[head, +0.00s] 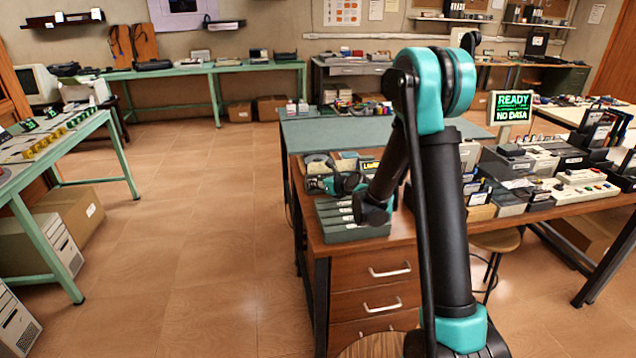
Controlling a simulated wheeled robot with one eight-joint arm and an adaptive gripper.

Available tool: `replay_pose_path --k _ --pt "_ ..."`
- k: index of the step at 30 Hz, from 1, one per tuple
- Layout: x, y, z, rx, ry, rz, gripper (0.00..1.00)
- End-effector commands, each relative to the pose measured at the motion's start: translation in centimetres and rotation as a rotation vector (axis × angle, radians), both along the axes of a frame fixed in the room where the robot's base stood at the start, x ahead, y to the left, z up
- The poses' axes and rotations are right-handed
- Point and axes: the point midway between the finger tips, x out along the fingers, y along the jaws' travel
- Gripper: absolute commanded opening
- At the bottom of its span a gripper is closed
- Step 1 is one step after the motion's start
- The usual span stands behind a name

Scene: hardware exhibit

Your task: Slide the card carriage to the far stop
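My gripper (318,172) is small in the head view, above the left end of the brown wooden desk (345,252). It is dark, beyond the teal wrist, and I cannot tell whether its fingers are open or shut. A grey-green slotted block (350,232) sits on the desk's near left corner, just below my wrist. A small unit with a yellow label (372,165) stands behind the wrist. I cannot make out the card carriage or its far stop for certain. My arm hides part of the desk top.
A sign reading "READY NO DATA" (514,107) stands at the back of the desk. Boxes and card holders (545,160) crowd its right side. A stool (497,241) stands by the desk. A green bench (70,145) is at left. The tiled floor (185,240) between is clear.

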Motion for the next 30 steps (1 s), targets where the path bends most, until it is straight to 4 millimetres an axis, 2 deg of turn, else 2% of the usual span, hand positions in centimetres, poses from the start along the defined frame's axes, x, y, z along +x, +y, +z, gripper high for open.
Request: replay_pose_path --k 4,10,21,26,30 --pt "0.0 0.0 0.0 0.0 0.0 0.0 0.24" --pt "0.0 0.0 0.0 0.0 0.0 0.0 0.0" --pt "0.0 -0.2 0.0 0.001 0.001 0.0 0.0" --pt "0.7 -2.4 0.0 0.0 0.003 -0.005 0.0" --pt "1.7 -5.7 0.0 0.0 0.002 -0.007 0.0"
